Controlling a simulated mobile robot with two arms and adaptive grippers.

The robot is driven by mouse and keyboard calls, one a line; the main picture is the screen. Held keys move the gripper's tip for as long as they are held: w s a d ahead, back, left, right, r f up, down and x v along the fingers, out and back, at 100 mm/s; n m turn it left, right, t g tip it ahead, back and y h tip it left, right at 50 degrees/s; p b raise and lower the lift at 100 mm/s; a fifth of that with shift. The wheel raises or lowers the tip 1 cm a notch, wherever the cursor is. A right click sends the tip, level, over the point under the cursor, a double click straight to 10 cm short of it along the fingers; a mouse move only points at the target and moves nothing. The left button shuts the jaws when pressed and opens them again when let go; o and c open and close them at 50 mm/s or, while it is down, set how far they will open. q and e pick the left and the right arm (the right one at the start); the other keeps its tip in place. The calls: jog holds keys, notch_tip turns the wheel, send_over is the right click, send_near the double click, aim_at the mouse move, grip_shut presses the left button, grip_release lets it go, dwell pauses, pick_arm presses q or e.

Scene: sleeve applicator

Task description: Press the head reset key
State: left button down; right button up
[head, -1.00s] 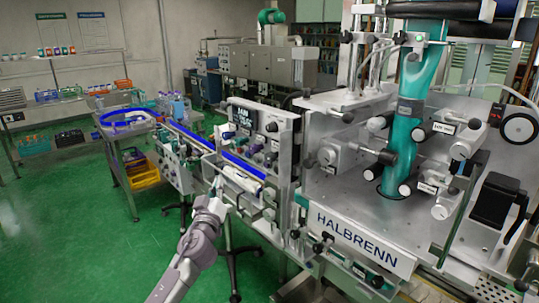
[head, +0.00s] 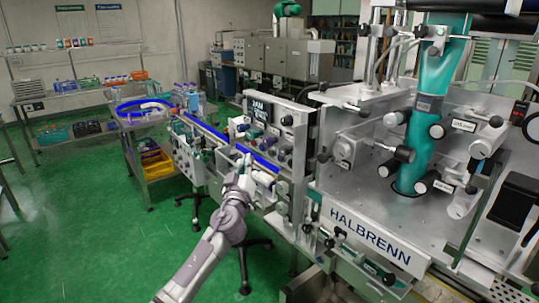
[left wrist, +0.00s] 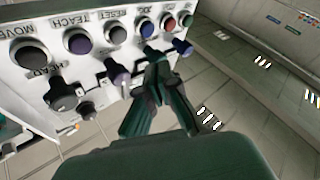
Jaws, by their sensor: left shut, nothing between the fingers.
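A white control panel (left wrist: 95,72) fills the upper left of the left wrist view, with its labels upside down. A round dark button (left wrist: 116,34) sits by the label RESET, beside a button (left wrist: 77,40) by TEACH and one (left wrist: 29,52) by MOVE. My left gripper (left wrist: 158,76) is shut and empty, its fingertips close to the panel's lower edge near the dark knobs. I cannot tell whether they touch it. In the head view my left gripper (head: 243,172) is at the machine's front, and its tips hide part of the panel. My right gripper is not in view.
Several dark and purple knobs (left wrist: 63,96) stick out of the panel near my fingers. The labelling machine (head: 370,237) stands to the right, a blue-edged conveyor (head: 205,131) runs to the left. Green floor (head: 90,220) is open at the left.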

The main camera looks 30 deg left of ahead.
aim_at(271, 153)
pick_arm(q)
jog(key=shift+w+d+b, duration=0.3)
jog(key=shift+w+b, duration=0.05)
jog(key=shift+w, duration=0.35)
jog(key=shift+w+d+b, duration=0.3)
jog(key=shift+w+d, duration=0.05)
jog(key=shift+w, duration=0.35)
jog(key=shift+w+d+b, duration=0.3)
jog(key=shift+w+b, duration=0.05)
jog(key=shift+w, duration=0.35)
jog(key=shift+w+d+b, duration=0.15)
jog(key=shift+w+b, duration=0.3)
jog(key=shift+b, duration=0.1)
jog(key=shift+w+d+b, duration=0.1)
jog(key=shift+w+b, duration=0.2)
jog(key=shift+b, duration=0.15)
jog(key=shift+s, duration=0.1)
dwell(0.5)
jog(key=shift+s+a, duration=0.25)
jog(key=shift+s, duration=0.4)
